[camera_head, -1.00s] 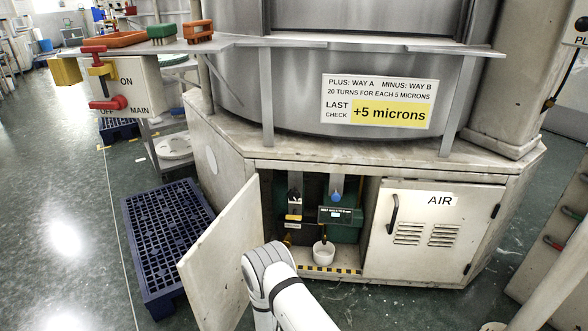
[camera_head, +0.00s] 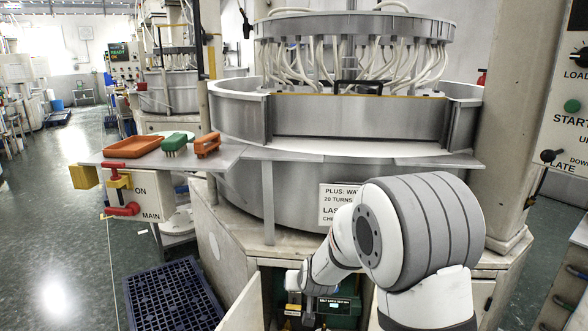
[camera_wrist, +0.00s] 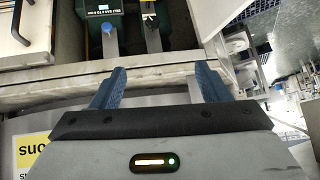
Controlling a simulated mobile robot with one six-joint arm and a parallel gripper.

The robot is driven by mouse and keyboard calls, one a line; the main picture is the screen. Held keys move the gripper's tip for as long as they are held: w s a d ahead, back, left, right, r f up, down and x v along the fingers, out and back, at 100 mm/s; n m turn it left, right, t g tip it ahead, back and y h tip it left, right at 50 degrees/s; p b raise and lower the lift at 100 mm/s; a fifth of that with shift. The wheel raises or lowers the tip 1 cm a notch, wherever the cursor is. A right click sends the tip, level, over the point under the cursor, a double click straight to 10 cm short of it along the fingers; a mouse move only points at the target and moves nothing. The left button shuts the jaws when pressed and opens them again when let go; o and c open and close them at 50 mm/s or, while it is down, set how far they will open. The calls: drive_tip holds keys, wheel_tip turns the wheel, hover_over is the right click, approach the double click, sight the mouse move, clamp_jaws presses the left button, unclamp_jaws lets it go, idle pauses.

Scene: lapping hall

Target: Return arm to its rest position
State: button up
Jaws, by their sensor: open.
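My gripper (camera_wrist: 160,78) shows in the wrist view with its two blue fingers spread apart and nothing between them. Beyond the fingertips is the edge of a cabinet opening, with green units (camera_wrist: 95,8) inside. In the head view my arm is raised and bent in front of the machine's base, its wrist end low by the open cabinet. My fingers cannot be made out there, and the arm hides much of the cabinet front and part of the label (camera_head: 338,204).
The cabinet's open door (camera_head: 243,308) stands left of the opening. A shelf (camera_head: 225,158) holds an orange tray (camera_head: 134,147), a green brush-like block (camera_head: 174,142) and an orange one (camera_head: 208,144). A switch box (camera_head: 142,197) with red handles hangs below. A blue pallet (camera_head: 172,298) lies on the floor.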

drive_tip(key=s+d+r+g+p, duration=0.2)
drive_tip(key=s+d+r+p, duration=0.2)
drive_tip(key=s+r, duration=0.5)
drive_tip(key=s+d+r+g+p, duration=0.1)
drive_tip(key=s+d+r+p, duration=0.25)
drive_tip(key=s+r, duration=0.5)
drive_tip(key=s+d+r+g+p, duration=0.1)
drive_tip(key=s+d+r+p, duration=0.1)
drive_tip(key=s, duration=0.5)
drive_tip(key=s+d+r+g+h+p, duration=0.1)
drive_tip(key=s+d+r+p, duration=0.1)
drive_tip(key=s, duration=0.5)
wheel_tip(320, 180, up, 2)
drive_tip(key=shift+s+d+r+g+h, duration=0.2)
drive_tip(key=shift+s+d+g+h, duration=0.1)
drive_tip(key=shift+d, duration=0.25)
drive_tip(key=shift+w, duration=0.1)
drive_tip(key=shift+c, duration=0.3)
